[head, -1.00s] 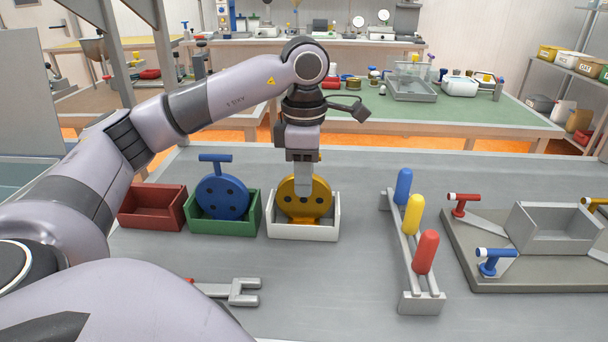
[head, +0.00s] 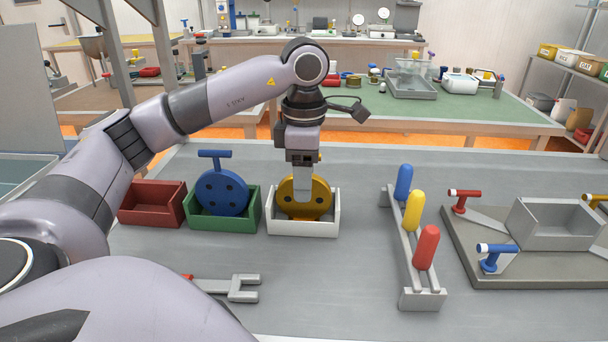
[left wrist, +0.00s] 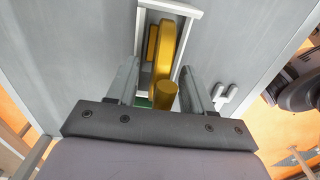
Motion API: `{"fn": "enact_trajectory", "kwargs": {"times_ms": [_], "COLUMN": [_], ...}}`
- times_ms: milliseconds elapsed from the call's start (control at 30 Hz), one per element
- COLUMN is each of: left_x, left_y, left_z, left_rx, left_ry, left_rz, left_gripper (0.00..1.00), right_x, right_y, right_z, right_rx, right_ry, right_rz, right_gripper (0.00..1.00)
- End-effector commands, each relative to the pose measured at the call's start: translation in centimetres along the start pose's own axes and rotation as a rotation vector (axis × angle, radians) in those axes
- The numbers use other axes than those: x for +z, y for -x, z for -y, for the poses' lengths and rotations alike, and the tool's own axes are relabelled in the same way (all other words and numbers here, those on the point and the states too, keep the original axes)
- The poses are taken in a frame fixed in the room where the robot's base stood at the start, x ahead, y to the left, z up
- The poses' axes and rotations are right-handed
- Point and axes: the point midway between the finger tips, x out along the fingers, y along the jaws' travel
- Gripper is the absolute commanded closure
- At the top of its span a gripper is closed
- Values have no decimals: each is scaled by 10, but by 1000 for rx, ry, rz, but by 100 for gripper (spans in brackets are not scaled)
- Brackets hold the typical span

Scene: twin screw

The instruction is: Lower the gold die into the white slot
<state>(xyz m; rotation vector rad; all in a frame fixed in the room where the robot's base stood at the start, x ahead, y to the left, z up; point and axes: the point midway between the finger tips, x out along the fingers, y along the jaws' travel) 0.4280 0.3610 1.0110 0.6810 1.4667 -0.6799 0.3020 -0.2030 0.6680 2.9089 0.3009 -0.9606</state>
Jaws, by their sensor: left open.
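The gold die (head: 291,200), a round disc with dark holes, stands upright in the white slot (head: 303,229), a small open-topped box. Its lower edge is hidden by the box's front wall. In the left wrist view the gold die (left wrist: 164,60) is seen edge-on, with a gold post (left wrist: 166,95) towards the camera. The white slot's rim (left wrist: 172,6) shows around it. My left gripper (head: 304,192) is over the die. In the left wrist view its two fingers (left wrist: 160,88) are open, one on each side of the post with gaps. My right gripper is out of view.
A blue die (head: 222,195) stands in a green box (head: 224,228) on the left. Beyond it is an empty red box (head: 152,208). A rack holds blue, yellow and red pegs (head: 414,210). A forked grey tool (head: 240,288) lies in front. A grey fixture (head: 560,228) stands right.

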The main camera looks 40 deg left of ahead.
Motion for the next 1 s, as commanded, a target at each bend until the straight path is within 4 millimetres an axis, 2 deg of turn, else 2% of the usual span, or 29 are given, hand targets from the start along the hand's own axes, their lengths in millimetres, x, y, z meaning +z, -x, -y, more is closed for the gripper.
{"fn": "enact_trajectory", "kwargs": {"times_ms": [167, 333, 500, 1000], "left_x": [1, 1, 0, 0], "left_y": [20, 53, 69, 73], "left_z": [0, 0, 0, 0], "left_rx": [3, 5, 4, 2], "left_ry": [-1, 1, 1, 0], "left_rz": [5, 6, 4, 3], "left_gripper": [49, 49, 49, 49], "right_x": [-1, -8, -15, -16], "right_y": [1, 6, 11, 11], "right_z": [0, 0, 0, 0], "right_rx": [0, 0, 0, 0], "right_ry": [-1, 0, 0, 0], "right_rz": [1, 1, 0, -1], "right_gripper": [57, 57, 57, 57]}}
